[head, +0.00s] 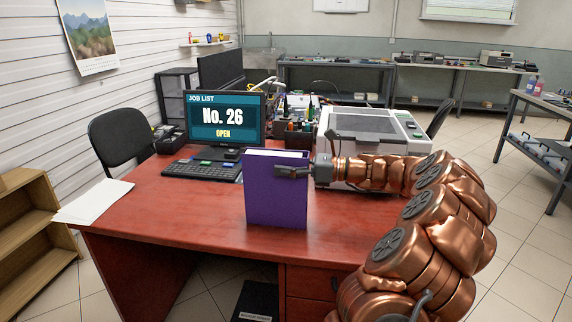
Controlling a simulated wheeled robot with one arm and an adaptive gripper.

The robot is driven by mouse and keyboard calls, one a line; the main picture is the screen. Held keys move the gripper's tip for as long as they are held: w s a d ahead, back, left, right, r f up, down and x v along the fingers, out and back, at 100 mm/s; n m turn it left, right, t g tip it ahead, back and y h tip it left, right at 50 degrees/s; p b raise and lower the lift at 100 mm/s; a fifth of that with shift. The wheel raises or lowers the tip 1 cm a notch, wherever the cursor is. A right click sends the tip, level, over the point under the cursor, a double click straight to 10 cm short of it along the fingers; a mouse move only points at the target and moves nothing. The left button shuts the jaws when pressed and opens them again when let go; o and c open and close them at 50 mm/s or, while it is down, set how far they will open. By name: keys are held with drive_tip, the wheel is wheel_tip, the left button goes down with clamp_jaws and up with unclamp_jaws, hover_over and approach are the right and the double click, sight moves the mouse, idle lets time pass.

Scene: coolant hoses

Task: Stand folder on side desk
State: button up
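A purple folder (277,198) with white pages along its top is upright over the front middle of the red desk (185,205). My gripper (293,172) reaches in from the right at the folder's upper right edge. One dark finger lies across the front cover; the other is hidden behind the folder. The gripper looks shut on the folder. I cannot tell whether the folder's lower edge touches the desk top. Which surface is the side desk is not marked; a grey table (545,104) stands at the right.
The red desk bears a monitor (224,119), a keyboard (203,170), papers (93,201) and a large grey machine (370,135). A black chair (125,140) stands behind at left, a wooden shelf (32,225) at far left. Workbenches (430,70) line the back wall. Tiled floor is open at right.

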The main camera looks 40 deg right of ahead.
drive_tip(key=shift+o, duration=1.2)
drive_tip(key=shift+r, duration=0.1)
drive_tip(key=shift+s+d, duration=0.25)
drive_tip(key=v, duration=1.1)
drive_tip(key=shift+s+p, duration=0.15)
drive_tip(key=shift+p, duration=0.25)
drive_tip(key=shift+d, duration=0.1)
